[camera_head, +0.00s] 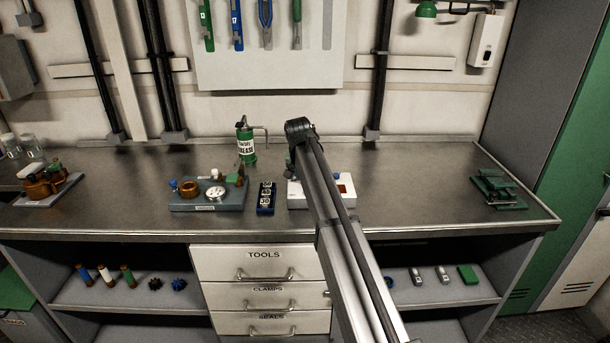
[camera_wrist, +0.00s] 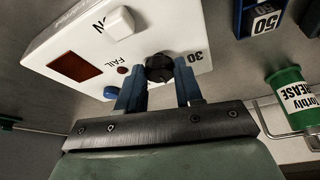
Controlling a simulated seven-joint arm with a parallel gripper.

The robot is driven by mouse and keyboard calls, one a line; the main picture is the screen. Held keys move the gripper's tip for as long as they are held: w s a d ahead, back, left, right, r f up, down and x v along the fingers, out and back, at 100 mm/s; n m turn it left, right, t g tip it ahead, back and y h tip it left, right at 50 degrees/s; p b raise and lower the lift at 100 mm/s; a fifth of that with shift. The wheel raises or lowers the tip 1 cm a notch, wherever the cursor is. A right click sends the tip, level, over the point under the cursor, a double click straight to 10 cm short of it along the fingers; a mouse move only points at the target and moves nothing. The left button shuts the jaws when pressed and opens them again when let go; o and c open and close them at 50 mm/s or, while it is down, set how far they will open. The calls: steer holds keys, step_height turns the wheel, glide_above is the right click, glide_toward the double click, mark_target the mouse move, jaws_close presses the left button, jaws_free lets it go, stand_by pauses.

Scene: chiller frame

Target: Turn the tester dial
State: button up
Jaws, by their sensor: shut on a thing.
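The white tester (camera_head: 346,191) sits on the metal bench, partly hidden behind my arm in the head view. In the wrist view the tester (camera_wrist: 95,55) shows a white switch marked ON, a dark red window, a small red lamp by the word FAIL, and the number 30. Its black dial (camera_wrist: 159,66) is between the two blue fingers of my gripper (camera_wrist: 160,80). The fingers are shut on the dial from both sides. In the head view my arm hides the dial.
A blue tray of numbered pieces (camera_head: 266,198) and a grey block with a round gauge (camera_head: 207,195) stand left of the tester. A green grease can (camera_head: 246,146) stands behind. The bench to the right is clear up to a green fixture (camera_head: 497,188).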

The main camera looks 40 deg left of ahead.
steer(key=o, duration=1)
steer(key=shift+o, duration=0.2)
steer(key=v, duration=1.3)
steer(key=shift+r, duration=0.4)
steer(key=shift+d, duration=0.15)
